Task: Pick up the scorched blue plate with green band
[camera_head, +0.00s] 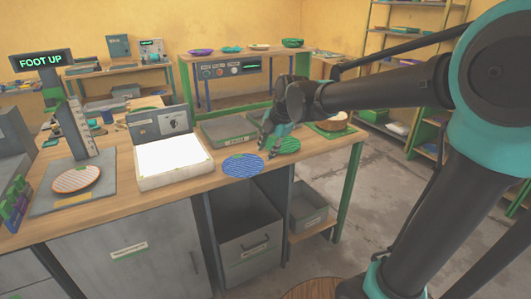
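A round blue plate (243,165) with a fine light pattern lies on the workbench near its front edge. At this size I cannot make out a green band or scorch marks on it. A round green plate (290,146) lies just to its right and a little farther back, partly covered by my gripper. My gripper (268,148) points down at the left side of the green plate, up and right of the blue plate. Its fingers are small and dark here, so I cannot tell whether they are open, shut or touching a plate.
A white lit panel (172,158) stands left of the blue plate. A round item on a green tray (328,132) is at right.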

